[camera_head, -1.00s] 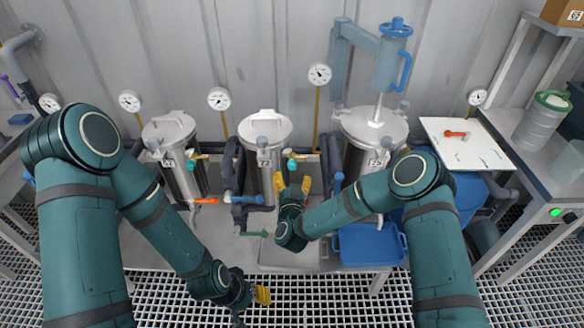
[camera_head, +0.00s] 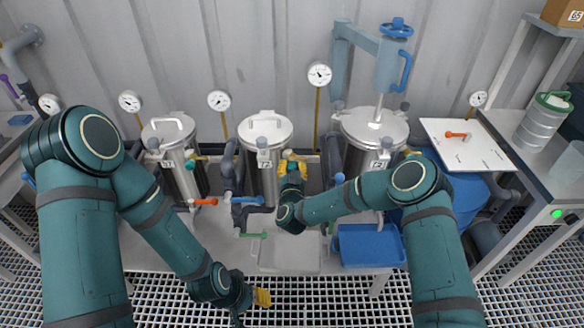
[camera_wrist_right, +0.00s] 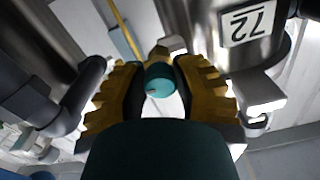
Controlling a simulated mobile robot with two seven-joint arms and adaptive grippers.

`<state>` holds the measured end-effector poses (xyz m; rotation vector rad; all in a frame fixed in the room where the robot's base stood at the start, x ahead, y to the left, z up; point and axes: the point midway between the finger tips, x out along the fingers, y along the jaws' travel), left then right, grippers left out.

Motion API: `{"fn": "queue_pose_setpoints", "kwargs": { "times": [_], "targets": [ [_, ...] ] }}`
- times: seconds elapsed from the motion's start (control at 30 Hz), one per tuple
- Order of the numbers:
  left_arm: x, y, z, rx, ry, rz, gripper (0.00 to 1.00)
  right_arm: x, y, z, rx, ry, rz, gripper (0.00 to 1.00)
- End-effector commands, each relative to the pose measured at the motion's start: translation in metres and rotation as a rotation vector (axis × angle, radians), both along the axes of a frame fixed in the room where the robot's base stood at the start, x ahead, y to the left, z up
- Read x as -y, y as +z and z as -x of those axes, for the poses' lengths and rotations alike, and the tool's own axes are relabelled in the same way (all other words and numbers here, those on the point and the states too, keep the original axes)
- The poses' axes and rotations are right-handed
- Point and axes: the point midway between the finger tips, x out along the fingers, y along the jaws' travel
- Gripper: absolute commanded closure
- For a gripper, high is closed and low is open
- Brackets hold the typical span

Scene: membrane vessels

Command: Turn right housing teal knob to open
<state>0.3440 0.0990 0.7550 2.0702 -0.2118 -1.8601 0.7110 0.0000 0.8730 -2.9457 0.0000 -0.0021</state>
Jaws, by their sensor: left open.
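The teal knob (camera_wrist_right: 159,78) sits between the two yellow fingers of my right gripper (camera_wrist_right: 160,90) in the right wrist view. The fingers lie close against both its sides. In the head view my right gripper (camera_head: 292,165) is at the right side of the middle steel housing (camera_head: 265,135), and its fingers largely hide the knob. My left gripper (camera_head: 262,297) is open and empty, low over the floor grating in front of the bench.
Another steel housing (camera_head: 168,130) with its own teal knob (camera_head: 190,163) stands left. Orange (camera_head: 205,201), blue (camera_head: 246,199) and green (camera_head: 253,235) handles stick out below. A larger vessel (camera_head: 372,130) and a blue tray (camera_head: 368,248) are on the right.

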Motion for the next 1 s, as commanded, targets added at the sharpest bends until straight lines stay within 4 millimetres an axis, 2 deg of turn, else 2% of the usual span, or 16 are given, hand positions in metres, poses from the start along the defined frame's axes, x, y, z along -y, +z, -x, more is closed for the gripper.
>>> {"fn": "queue_pose_setpoints", "kwargs": {
  "times": [0.27, 0.47, 1.0],
  "targets": [
    [0.0, 0.0, 0.0, 0.0, 0.0, 0.0, 0.53, 0.0, 0.0, 0.0, -0.001, 0.001, 0.024, 1.0],
    [0.0, -0.001, 0.0, 0.0, 0.0, 0.0, 0.53, 0.0, 0.0, 0.0, -0.001, 0.001, 0.113, 1.0],
    [0.0, -0.012, -0.002, 0.005, 0.001, -0.001, 0.53, 0.0, -0.001, 0.0, 0.0, 0.001, 0.596, 1.0]
  ]
}}
